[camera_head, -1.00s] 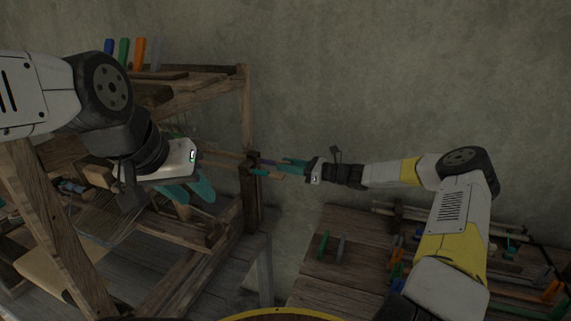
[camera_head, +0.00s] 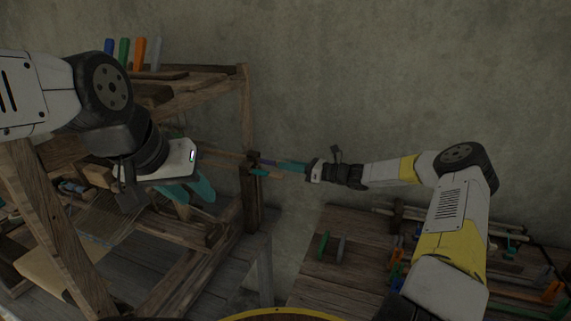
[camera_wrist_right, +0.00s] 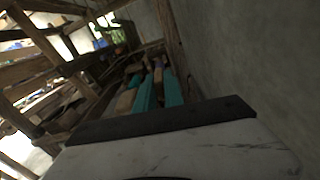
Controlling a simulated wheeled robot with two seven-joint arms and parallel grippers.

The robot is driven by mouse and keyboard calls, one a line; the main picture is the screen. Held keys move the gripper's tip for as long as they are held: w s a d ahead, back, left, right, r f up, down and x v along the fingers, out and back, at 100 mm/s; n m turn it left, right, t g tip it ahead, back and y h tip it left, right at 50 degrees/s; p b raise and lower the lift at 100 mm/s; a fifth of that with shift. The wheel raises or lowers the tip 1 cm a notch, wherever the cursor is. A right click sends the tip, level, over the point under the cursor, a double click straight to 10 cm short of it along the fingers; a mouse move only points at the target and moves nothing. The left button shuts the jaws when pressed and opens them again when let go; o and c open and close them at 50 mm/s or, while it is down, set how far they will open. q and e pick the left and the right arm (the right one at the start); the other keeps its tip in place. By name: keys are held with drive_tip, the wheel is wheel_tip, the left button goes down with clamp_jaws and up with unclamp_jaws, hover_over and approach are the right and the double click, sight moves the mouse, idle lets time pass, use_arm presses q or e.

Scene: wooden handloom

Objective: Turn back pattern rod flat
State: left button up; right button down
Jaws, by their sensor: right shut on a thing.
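My right gripper (camera_head: 277,165) has teal fingers and reaches from the right to the loom's right post. It is shut on a slim purple-tipped piece (camera_head: 266,161), which seems to be the pattern rod. In the right wrist view, the teal fingers (camera_wrist_right: 159,92) point at the loom and the purple piece (camera_wrist_right: 158,68) shows between them. Most of the rod is hidden, and its angle cannot be told. My left gripper (camera_head: 197,194) is over the loom's front part, with its two teal fingers apart and nothing seen between them.
The wooden loom frame (camera_head: 246,105) fills the left, with coloured pegs (camera_head: 139,53) on top. A wooden bench (camera_head: 345,268) at the lower right carries green, grey and orange tools. The grey wall (camera_head: 380,80) stands close behind my right gripper.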

drive_tip(key=m, duration=0.4)
drive_tip(key=shift+w, duration=0.1)
drive_tip(key=m, duration=0.8)
drive_tip(key=shift+d, duration=0.1)
drive_tip(key=shift+f+m, duration=0.15)
drive_tip(key=shift+m, duration=2.05)
drive_tip(key=shift+w, duration=0.1)
drive_tip(key=c, duration=1.4)
unclamp_jaws()
drive_tip(key=shift+c, duration=0.2)
